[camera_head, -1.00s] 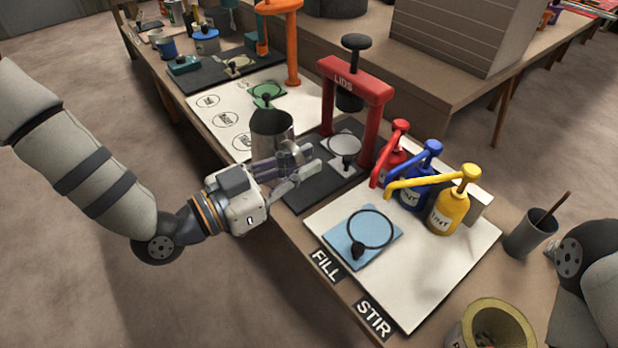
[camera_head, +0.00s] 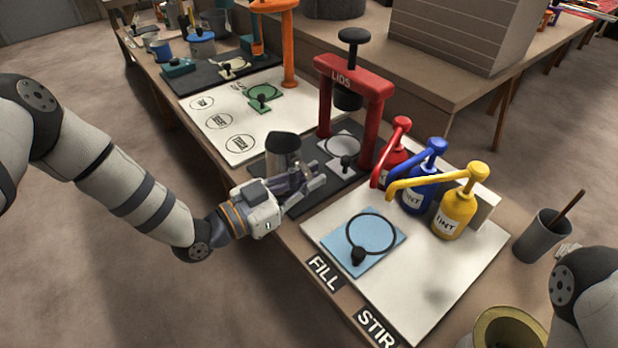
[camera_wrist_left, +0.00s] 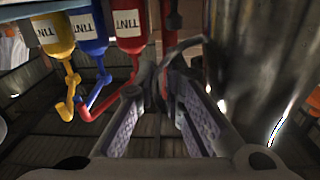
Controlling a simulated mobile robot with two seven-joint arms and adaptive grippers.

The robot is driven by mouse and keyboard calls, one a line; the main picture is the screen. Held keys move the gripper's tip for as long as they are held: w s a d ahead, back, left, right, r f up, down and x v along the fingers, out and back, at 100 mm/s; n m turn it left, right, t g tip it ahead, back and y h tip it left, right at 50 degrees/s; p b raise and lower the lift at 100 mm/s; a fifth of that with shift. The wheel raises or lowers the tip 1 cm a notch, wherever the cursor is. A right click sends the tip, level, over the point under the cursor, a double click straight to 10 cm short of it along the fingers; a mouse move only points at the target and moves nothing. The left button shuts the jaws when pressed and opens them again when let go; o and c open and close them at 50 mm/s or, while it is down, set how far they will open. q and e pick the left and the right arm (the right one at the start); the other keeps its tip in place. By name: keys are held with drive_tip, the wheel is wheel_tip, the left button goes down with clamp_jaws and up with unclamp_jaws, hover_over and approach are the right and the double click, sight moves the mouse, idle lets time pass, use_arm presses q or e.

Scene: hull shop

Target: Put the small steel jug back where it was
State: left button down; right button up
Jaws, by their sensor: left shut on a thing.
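My left gripper (camera_head: 305,182) is shut on the small steel jug (camera_head: 284,158). The jug is grey, with a dark top, and looks upright. It is over or on the dark mat in front of the red lid press; I cannot tell whether its base touches. The gripper hides part of it. In the left wrist view the jug's shiny wall (camera_wrist_left: 262,60) fills the right side, and the left gripper's fingers (camera_wrist_left: 165,95) close at what looks like its handle. My right gripper is out of view; only part of that arm shows at the right edge.
The red press marked LIDS (camera_head: 349,80) stands just beyond the jug. Red, blue and yellow tint pumps (camera_head: 452,212) stand on a white board with a blue pad (camera_head: 385,255). A white board (camera_head: 215,140) with outlined circles lies behind left. A grey cup (camera_head: 538,238) stands at right.

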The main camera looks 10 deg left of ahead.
use_arm(q)
drive_tip(key=c, duration=1.7)
unclamp_jaws()
